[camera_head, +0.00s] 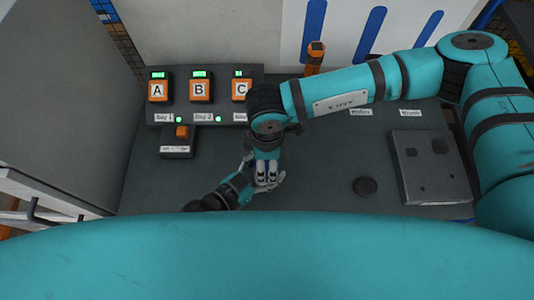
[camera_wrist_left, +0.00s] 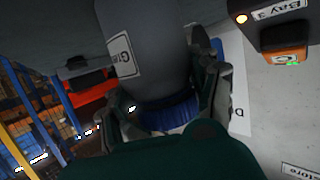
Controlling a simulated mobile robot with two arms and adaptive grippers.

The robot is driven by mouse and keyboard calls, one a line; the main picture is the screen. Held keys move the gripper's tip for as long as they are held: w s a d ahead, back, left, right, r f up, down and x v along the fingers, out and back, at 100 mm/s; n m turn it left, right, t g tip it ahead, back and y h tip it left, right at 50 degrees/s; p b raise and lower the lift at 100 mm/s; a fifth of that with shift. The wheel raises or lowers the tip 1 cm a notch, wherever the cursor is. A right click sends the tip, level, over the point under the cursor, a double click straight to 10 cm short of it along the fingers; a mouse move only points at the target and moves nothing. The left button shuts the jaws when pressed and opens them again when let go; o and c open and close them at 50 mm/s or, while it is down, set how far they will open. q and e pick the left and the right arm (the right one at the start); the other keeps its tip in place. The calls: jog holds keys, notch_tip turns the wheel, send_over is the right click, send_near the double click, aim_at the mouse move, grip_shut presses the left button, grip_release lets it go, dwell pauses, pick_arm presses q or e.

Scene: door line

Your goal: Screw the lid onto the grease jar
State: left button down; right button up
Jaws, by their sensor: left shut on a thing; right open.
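In the left wrist view a dark grey jar (camera_wrist_left: 145,50) with a white label beginning with G sits between the fingers of my left gripper. A blue ribbed part (camera_wrist_left: 170,112) shows at its near end; I cannot tell whether this is the lid or the jar's neck. In the head view my left gripper (camera_head: 267,165) reaches in from the lower left, shut on the jar, which is mostly hidden there. My right gripper (camera_head: 266,181) is open and points down at the same spot, close over the left fingers. Contact between them is unclear.
A dark round disc (camera_head: 365,186) lies on the grey bench (camera_head: 320,190); I cannot tell what it is. A grey plate with holes (camera_head: 418,180) lies to its right. Orange blocks A, B and C (camera_head: 199,90) line the back left, with an orange-topped box (camera_head: 177,145) in front.

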jog(key=c, duration=1.1)
jog(key=shift+o, duration=0.2)
jog(key=m, duration=0.9)
jog(key=shift+m, duration=0.4)
jog(key=o, duration=1.3)
jog(key=shift+r, duration=0.1)
